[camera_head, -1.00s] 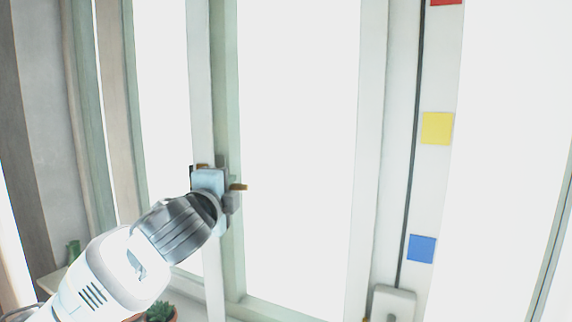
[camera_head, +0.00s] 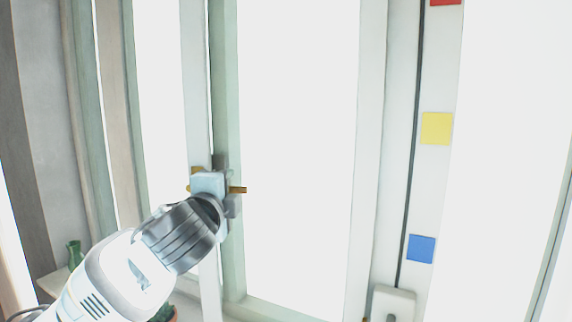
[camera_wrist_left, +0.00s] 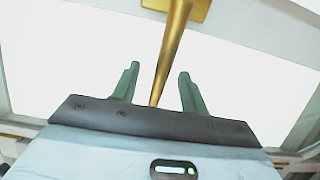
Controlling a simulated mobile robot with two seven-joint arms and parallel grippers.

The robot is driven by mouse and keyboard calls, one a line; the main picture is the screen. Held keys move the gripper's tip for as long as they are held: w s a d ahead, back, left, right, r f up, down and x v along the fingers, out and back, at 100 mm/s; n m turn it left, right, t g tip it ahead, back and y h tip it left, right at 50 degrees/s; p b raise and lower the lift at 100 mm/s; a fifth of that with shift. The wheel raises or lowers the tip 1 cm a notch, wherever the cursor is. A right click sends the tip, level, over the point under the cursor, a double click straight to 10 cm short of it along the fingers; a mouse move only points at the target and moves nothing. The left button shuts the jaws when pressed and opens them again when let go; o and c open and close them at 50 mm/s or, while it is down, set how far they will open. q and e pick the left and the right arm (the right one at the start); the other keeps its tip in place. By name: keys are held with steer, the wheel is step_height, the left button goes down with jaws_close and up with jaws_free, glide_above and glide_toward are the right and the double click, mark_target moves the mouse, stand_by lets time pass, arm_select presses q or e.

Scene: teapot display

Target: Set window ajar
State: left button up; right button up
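The window sash (camera_head: 196,90) is a pale upright frame on the left of the head view. A narrow dark gap shows along its right edge, beside the greenish post. A brass handle (camera_head: 238,190) is mounted on the sash, partly hidden by my left gripper (camera_head: 222,190). In the left wrist view, the handle (camera_wrist_left: 171,55) runs down between the two green fingers of the left gripper (camera_wrist_left: 158,88). The fingers stand apart, with bright space on both sides of the handle. My right gripper is not in view.
A white wall strip with yellow (camera_head: 436,128), blue (camera_head: 421,248) and red squares and a dark cable stands to the right. A white box (camera_head: 392,302) sits at its foot.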

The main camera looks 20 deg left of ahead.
arm_select(q)
steer(key=v, duration=0.8)
stand_by(0.9)
steer(key=w+d+f+n+g+h, duration=0.1)
steer(key=w+d+f+h, duration=0.15)
steer(key=f, duration=0.65)
steer(key=w+d+f+n+g+h, duration=0.1)
steer(key=w+d+f+g+h, duration=0.15)
steer(key=f, duration=0.75)
steer(key=s+d+f+n+g+h, duration=0.1)
steer(key=s+d+f+n+h, duration=0.15)
steer(key=f, duration=1.35)
steer(key=s+d+f+n+g+y, duration=0.1)
steer(key=s+f+n+g, duration=0.2)
steer(key=s+f, duration=2.1)
steer(key=s+n, duration=0.1)
steer(key=n, duration=0.4)
steer(key=shift+d+f, duration=0.35)
